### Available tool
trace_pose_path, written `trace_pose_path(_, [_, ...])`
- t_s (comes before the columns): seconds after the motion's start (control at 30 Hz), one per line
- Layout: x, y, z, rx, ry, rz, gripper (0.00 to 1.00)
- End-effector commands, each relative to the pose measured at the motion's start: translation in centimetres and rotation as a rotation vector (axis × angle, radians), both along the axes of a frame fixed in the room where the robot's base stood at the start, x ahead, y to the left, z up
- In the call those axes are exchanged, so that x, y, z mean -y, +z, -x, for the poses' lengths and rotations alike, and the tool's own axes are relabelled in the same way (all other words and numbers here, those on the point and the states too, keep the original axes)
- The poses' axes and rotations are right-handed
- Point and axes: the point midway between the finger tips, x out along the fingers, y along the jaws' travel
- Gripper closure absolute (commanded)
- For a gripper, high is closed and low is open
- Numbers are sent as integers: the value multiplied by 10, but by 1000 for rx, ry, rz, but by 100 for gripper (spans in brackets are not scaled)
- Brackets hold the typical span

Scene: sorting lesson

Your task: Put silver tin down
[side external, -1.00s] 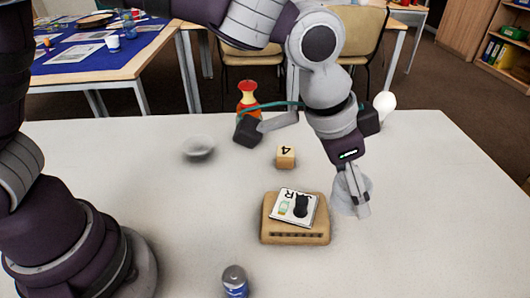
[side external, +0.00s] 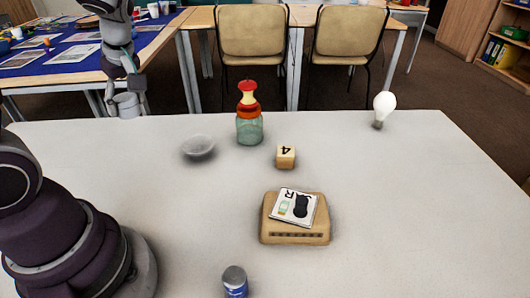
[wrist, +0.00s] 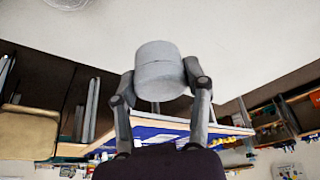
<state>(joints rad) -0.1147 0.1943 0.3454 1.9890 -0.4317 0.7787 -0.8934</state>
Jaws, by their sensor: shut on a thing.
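The silver tin (side external: 126,106) is a plain grey cylinder at the upper left of the side view, raised near the white table's far left edge. It also shows in the wrist view (wrist: 159,72), between both fingers. My gripper (wrist: 161,88) is shut on it; in the side view the gripper (side external: 128,95) reaches down from above, with the tin hanging at its fingertips. The tin's underside and its exact distance from the table edge cannot be told.
The white table (side external: 400,220) holds a glass bowl (side external: 198,148), a jar with a red-and-yellow top (side external: 249,125), a number cube (side external: 286,157), a bulb (side external: 384,107), a wooden block (side external: 295,238) with a card, and a blue can (side external: 235,285). The right side is clear.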

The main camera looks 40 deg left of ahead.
Motion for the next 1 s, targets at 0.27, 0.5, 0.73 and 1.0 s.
trace_pose_path(0.27, [-18,-9,34,-7,217,0,89])
trace_pose_path(0.5, [-17,-47,33,-5,211,3,89])
trace_pose_path(0.73, [-17,-82,34,-9,210,1,89])
trace_pose_path(1.0, [-17,-132,33,-6,208,1,89])
